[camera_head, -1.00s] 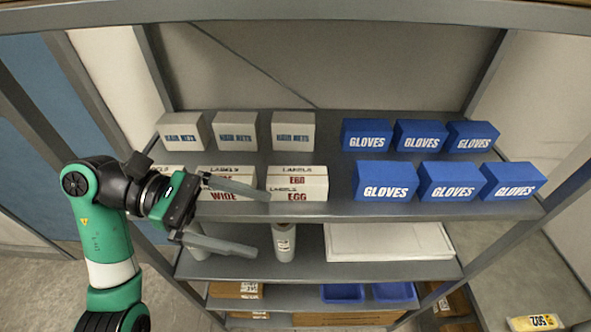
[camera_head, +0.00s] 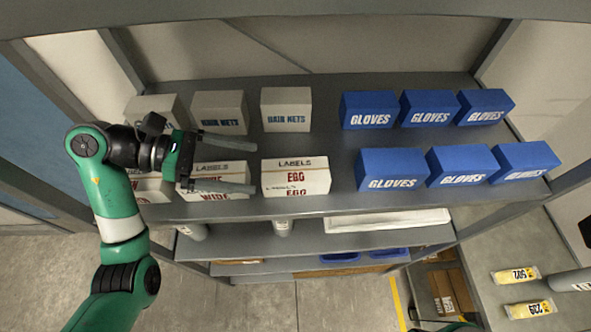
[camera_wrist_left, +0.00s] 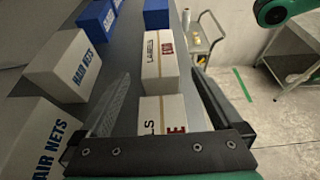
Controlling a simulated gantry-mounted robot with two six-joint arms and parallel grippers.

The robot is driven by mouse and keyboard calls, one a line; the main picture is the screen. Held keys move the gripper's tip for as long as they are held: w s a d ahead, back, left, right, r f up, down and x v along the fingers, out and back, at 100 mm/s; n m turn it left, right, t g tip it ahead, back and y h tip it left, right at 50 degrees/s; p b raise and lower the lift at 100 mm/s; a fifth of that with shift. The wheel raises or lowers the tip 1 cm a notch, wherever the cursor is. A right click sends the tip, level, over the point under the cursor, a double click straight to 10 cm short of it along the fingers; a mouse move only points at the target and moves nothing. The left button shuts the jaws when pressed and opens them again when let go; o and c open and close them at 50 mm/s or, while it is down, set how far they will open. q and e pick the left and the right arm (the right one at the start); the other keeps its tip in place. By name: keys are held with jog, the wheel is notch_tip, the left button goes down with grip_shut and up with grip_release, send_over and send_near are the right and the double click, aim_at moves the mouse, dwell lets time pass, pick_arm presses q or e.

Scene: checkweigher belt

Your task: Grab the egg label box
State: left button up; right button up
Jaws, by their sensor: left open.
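The white egg label box (camera_head: 295,177), with red EGG lettering, stands in the front row of the upper shelf, left of the blue glove boxes. The lettering shows twice, so it may be a stack of two. My left gripper (camera_head: 256,167) is open and empty, its fingers pointing right, just left of the egg box and over the WIDE label box (camera_head: 222,178). In the left wrist view a label box (camera_wrist_left: 160,68), likely the egg one, lies beyond the open fingers (camera_wrist_left: 165,88). A nearer label box (camera_wrist_left: 162,115) is between them. My right gripper is not visible.
White hair net boxes (camera_head: 286,109) stand in the row behind. Blue glove boxes (camera_head: 392,169) fill the shelf's right side. The shelf (camera_head: 330,204) has a narrow bare strip in front. A side table at right holds yellow-labelled items (camera_head: 516,274).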

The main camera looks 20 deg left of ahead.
aim_at(283, 171)
pick_arm(q)
jog(key=p+x, duration=0.2)
jog(key=x, duration=0.2)
jog(key=shift+w+d, duration=0.1)
jog(key=shift+d, duration=0.15)
jog(key=shift+w+d+f, duration=0.15)
jog(key=shift+d+f, duration=0.05)
jog(key=shift+d, duration=0.15)
grip_shut()
jog(key=shift+r, duration=0.1)
notch_tip(283, 171, up, 3)
jog(key=shift+f+b, duration=0.15)
jog(key=shift+b, duration=0.7)
jog(key=s+d+r+b, duration=0.1)
jog(key=s+d+r, duration=0.5)
jog(key=s+r, duration=0.4)
jog(key=shift+s+d+b, duration=0.35)
jog(key=shift+s, duration=0.8)
